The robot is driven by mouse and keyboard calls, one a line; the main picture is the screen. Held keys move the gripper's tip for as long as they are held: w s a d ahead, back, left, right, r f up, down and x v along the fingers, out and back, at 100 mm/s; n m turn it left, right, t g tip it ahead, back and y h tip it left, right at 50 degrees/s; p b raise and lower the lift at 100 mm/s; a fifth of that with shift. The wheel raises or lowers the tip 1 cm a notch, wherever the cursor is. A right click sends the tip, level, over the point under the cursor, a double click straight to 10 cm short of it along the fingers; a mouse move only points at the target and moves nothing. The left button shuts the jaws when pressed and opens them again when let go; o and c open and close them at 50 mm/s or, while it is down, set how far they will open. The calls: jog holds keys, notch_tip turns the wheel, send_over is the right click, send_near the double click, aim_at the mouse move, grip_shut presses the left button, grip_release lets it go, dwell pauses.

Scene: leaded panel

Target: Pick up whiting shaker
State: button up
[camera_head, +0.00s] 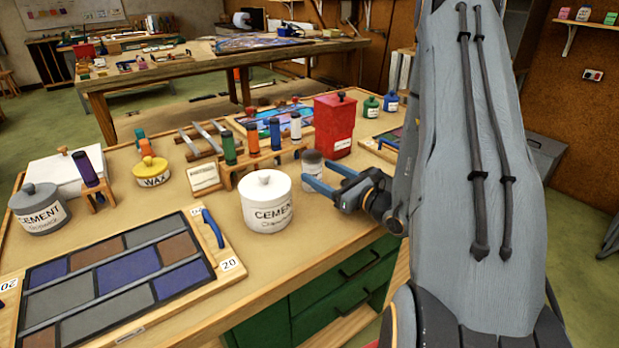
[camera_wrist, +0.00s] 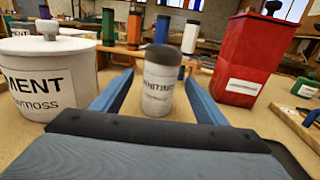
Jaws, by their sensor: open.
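The whiting shaker is a small white-grey cylinder with a dark grey top and a printed label. In the wrist view the whiting shaker (camera_wrist: 158,88) stands upright between my gripper's two blue fingers, with bench showing on both sides of it. In the head view the whiting shaker (camera_head: 312,163) is partly hidden behind a finger. My gripper (camera_head: 323,175) is open, low over the bench and empty.
A white cement tub (camera_head: 266,208) stands close on the left. A red box (camera_head: 334,128) stands behind on the right. A wooden rack (camera_head: 262,172) of coloured tubes is behind the shaker. A leaded panel (camera_head: 110,275) lies front left. The bench's front edge is near my arm.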

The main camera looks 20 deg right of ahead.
aim_at(303, 163)
jog(key=shift+w+a+f, duration=0.1)
jog(key=shift+w+f, duration=0.2)
jog(key=shift+w, duration=0.1)
jog(key=p+x, duration=0.2)
jog(key=x, duration=0.5)
jog(key=shift+w+p, duration=0.1)
jog(key=shift+p, duration=0.2)
jog(key=c, duration=1.2)
jog(key=shift+c, duration=0.7)
jog(key=shift+r, duration=0.15)
